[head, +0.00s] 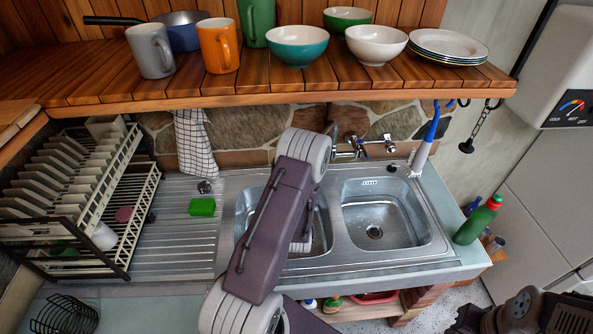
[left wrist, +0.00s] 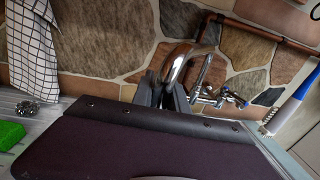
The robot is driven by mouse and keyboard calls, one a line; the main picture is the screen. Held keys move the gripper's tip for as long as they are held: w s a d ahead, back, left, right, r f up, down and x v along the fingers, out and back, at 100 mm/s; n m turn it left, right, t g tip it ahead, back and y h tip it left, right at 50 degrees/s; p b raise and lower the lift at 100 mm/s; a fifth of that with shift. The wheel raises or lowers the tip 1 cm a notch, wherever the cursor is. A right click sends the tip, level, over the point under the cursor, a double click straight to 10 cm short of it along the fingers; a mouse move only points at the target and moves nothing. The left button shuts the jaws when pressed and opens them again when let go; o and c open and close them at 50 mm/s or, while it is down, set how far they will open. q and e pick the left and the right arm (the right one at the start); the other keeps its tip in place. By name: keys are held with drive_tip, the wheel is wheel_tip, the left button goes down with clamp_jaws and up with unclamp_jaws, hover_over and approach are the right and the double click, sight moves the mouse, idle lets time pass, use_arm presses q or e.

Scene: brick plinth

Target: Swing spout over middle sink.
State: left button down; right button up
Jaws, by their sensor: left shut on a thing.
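In the left wrist view, the curved chrome spout (left wrist: 178,66) comes off the wall tap (left wrist: 225,96) and dips between the dark fingers of my left gripper (left wrist: 166,92). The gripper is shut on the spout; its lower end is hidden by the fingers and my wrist. In the head view, the tap's handles (head: 378,148) show right of my left arm, which hides the gripper and the spout. Two steel basins are in view: the left basin (head: 243,215) is largely covered by my arm, the right basin (head: 392,214) is clear and empty.
A wooden shelf (head: 200,95) with mugs, bowls and plates overhangs the tap. A dish rack (head: 75,200) stands left, with a green sponge (head: 202,207) on the drainboard. A blue-handled brush (head: 425,143) hangs right of the tap; a green bottle (head: 476,222) stands at the right.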

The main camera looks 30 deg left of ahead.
use_arm(q)
drive_tip(key=shift+w+r, duration=0.1)
drive_tip(key=shift+r, duration=0.1)
drive_tip(key=c, duration=1.3)
unclamp_jaws()
drive_tip(key=shift+w+d+f, duration=0.1)
drive_tip(key=shift+f, duration=0.05)
